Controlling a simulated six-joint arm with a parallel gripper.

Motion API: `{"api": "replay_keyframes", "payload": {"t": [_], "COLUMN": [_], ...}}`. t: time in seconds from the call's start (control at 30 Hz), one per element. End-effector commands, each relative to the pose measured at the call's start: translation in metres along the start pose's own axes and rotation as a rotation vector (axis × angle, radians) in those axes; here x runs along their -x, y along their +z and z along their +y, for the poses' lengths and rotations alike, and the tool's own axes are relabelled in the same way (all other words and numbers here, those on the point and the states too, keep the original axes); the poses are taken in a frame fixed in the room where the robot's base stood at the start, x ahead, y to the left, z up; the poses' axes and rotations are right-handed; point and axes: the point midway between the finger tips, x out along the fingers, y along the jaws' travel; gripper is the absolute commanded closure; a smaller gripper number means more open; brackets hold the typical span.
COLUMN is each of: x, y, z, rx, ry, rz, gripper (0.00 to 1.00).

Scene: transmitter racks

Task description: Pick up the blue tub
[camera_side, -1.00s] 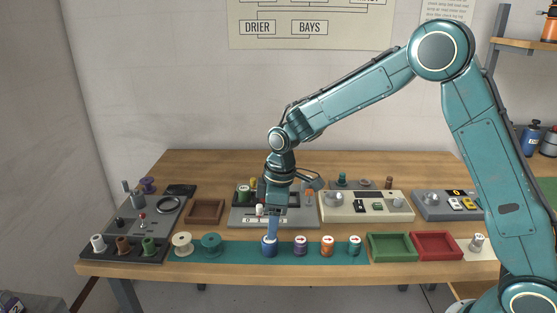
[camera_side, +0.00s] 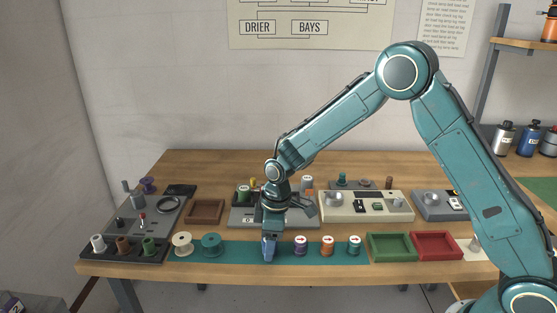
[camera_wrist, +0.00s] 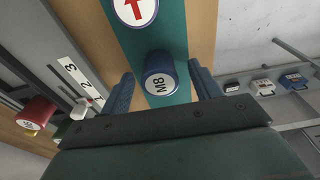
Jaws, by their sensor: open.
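The blue tub (camera_wrist: 160,75) has a white label reading "M8" and stands on the teal mat (camera_wrist: 172,20). In the wrist view it sits between the two open fingers of my gripper (camera_wrist: 163,95), with a gap on each side. In the side view my gripper (camera_side: 268,250) is lowered over the tub's place at the left end of the tub row and hides most or all of the tub. The fingers are not closed on it.
To the right on the mat stand a purple tub (camera_side: 300,245), an orange tub (camera_side: 327,246) and a teal tub (camera_side: 354,246). Spools (camera_side: 211,245) stand to the left. Green (camera_side: 391,247) and red (camera_side: 436,245) trays lie further right. A grey panel (camera_side: 240,222) is behind.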

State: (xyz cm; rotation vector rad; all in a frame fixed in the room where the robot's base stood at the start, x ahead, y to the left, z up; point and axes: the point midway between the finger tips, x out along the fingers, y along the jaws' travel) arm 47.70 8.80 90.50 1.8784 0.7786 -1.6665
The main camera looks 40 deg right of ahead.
Motion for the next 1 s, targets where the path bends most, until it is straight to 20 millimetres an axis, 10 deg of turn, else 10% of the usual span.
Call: {"api": "replay_keyframes", "payload": {"t": [0.57, 0.83, 1.0], "x": [-0.0049, -0.0048, -0.0046], "y": [-0.0002, -0.0002, -0.0004], "z": [0.0001, 0.0001, 0.0001], "rx": [0.0, 0.0, 0.0], "ry": [0.001, 0.0, 0.001], "rz": [0.001, 0.001, 0.002], "gripper": [0.37, 0.86, 0.88]}}
